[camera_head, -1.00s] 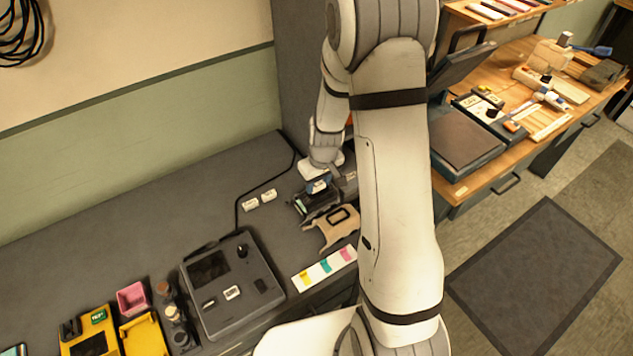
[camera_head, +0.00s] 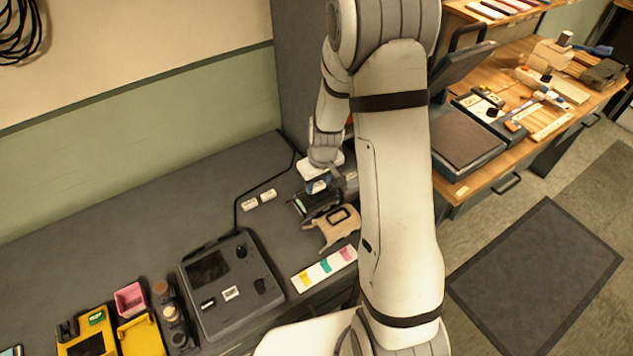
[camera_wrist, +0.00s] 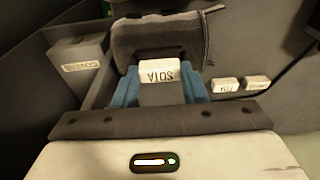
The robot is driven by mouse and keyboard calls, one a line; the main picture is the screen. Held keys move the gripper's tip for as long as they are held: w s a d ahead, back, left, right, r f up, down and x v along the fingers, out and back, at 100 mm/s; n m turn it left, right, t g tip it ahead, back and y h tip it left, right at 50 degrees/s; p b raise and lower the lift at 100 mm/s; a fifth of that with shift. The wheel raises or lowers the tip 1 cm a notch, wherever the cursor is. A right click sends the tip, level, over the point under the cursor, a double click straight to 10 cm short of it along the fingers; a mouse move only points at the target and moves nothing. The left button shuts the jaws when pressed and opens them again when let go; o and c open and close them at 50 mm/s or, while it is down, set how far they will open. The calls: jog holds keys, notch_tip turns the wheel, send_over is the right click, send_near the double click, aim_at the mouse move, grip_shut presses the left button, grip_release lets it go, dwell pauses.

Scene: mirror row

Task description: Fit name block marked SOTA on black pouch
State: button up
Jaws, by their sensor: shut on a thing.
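My gripper (camera_wrist: 160,88) has blue fingers and is shut on the white name block marked SOTA (camera_wrist: 158,72), whose lettering appears upside down. The black pouch (camera_wrist: 155,36) lies just beyond the block in the wrist view, dark grey with a seam along its right side. I cannot tell whether block and pouch touch. In the head view, my gripper (camera_head: 318,184) is over the dark area by the pouch, and my wrist hides part of it.
Two other white name blocks, (camera_wrist: 225,84) and (camera_wrist: 257,82), lie to the right. A grey labelled box (camera_wrist: 78,68) stands at left. In the head view, a tan holder (camera_head: 338,228), a colour strip (camera_head: 325,268) and a console (camera_head: 230,285) are nearby. The grey counter behind is clear.

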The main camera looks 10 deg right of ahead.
jog(key=shift+f+b, duration=0.3)
jog(key=o, duration=0.8)
jog(key=shift+o, duration=1)
jog(key=shift+r, duration=0.25)
notch_tip(320, 180, up, 7)
jog(key=s, duration=0.1)
jog(key=shift+d+r+b, duration=0.15)
jog(key=shift+d+b, duration=0.05)
jog(key=shift+b, duration=0.25)
jog(key=shift+s, duration=0.1)
jog(key=s+r+m+t, duration=0.1)
jog(key=s+r+m, duration=0.2)
jog(key=s+r, duration=1.2)
jog(key=s, duration=0.5)
jog(key=shift+a+r+m+h, duration=0.3)
jog(key=shift+a+r, duration=0.05)
jog(key=shift+r, duration=0.05)
